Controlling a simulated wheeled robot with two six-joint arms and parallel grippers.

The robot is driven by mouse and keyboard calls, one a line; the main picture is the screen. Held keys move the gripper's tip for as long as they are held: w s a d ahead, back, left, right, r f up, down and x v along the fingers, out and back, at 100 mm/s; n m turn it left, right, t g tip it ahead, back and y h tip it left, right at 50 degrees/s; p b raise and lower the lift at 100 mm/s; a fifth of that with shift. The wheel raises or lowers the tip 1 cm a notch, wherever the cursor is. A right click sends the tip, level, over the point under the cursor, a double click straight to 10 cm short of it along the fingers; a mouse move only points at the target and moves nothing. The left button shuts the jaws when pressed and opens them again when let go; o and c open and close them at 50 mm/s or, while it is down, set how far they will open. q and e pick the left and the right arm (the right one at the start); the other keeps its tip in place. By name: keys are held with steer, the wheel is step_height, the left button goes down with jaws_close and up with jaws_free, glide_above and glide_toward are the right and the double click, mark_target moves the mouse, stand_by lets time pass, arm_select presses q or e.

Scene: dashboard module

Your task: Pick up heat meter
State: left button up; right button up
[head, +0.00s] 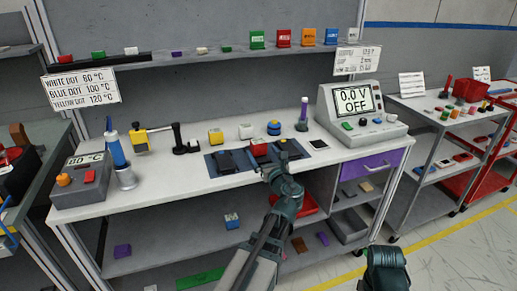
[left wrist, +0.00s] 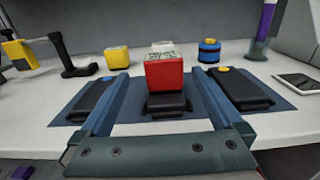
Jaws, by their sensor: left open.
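No label in view says heat meter, so I cannot tell for sure which thing it is. A red block (head: 259,149) sits on a black module at the middle of the workbench. In the left wrist view the red block (left wrist: 164,75) stands on the black base (left wrist: 167,104), between the two fingers. My left gripper (head: 277,163) is open and low over the bench front; its fingers (left wrist: 160,88) lie either side of the block with gaps, not visibly touching it.
Black modules on dark mats flank the block, left (left wrist: 92,100) and right (left wrist: 240,88). Behind stand yellow (left wrist: 117,60) and blue (left wrist: 209,50) blocks. A voltage unit (head: 359,112) stands at the right end. A shelf (head: 200,58) runs above the bench.

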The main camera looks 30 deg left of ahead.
mark_target(261, 145)
arm_select(q)
steer(key=shift+w+a, duration=0.45)
steer(key=shift+a, duration=0.05)
steer(key=x, duration=0.5)
steer(key=shift+w+d+r+p, duration=0.1)
steer(key=shift+w+r+p, duration=0.2)
jaws_close()
steer(key=shift+r, duration=0.1)
